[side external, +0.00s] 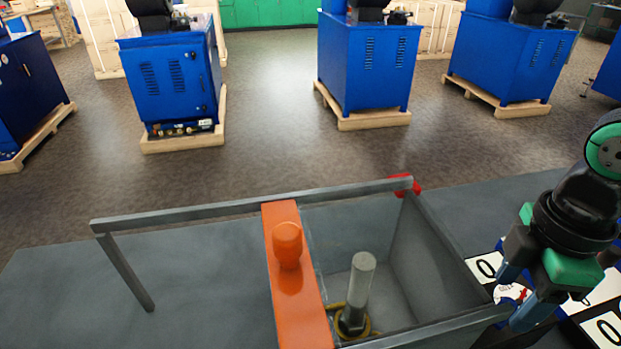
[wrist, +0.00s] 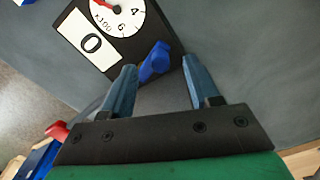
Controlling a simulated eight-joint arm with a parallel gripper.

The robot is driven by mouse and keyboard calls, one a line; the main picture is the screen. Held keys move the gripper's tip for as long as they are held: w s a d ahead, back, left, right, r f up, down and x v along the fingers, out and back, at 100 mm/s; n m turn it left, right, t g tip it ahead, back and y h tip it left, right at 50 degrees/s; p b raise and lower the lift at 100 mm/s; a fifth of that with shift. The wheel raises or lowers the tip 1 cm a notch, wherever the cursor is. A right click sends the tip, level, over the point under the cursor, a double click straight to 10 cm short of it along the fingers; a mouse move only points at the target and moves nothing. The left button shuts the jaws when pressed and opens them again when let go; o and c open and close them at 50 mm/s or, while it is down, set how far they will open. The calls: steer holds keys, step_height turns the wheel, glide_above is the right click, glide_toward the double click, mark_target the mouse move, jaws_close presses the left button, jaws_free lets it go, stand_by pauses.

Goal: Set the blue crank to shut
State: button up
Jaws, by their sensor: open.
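The blue crank (wrist: 155,62) shows in the wrist view as a small slanted blue handle beside a black gauge plate. My gripper (wrist: 159,68) is open, with one finger on each side of the crank. The crank is closer to the left finger; I cannot tell whether they touch. In the side external view my gripper (side external: 514,297) is low at the right edge of the bin, over the white gauge plates. I cannot make out the crank there, as my fingers cover that spot.
A gauge (wrist: 118,14) with a red needle and a plate reading 0 (wrist: 91,43) lie beside the crank. A grey open bin (side external: 440,255) holds an upright grey cylinder (side external: 360,285). An orange bar (side external: 297,310) with a knob crosses its left side. Blue machines stand behind on pallets.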

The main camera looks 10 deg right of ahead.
steer(key=shift+f, duration=0.75)
jaws_close()
steer(key=shift+s+a+m, duration=0.1)
steer(key=shift+a+m, duration=0.15)
steer(key=shift+m, duration=0.55)
jaws_free()
steer(key=shift+r, duration=0.1)
steer(key=shift+r, duration=2.75)
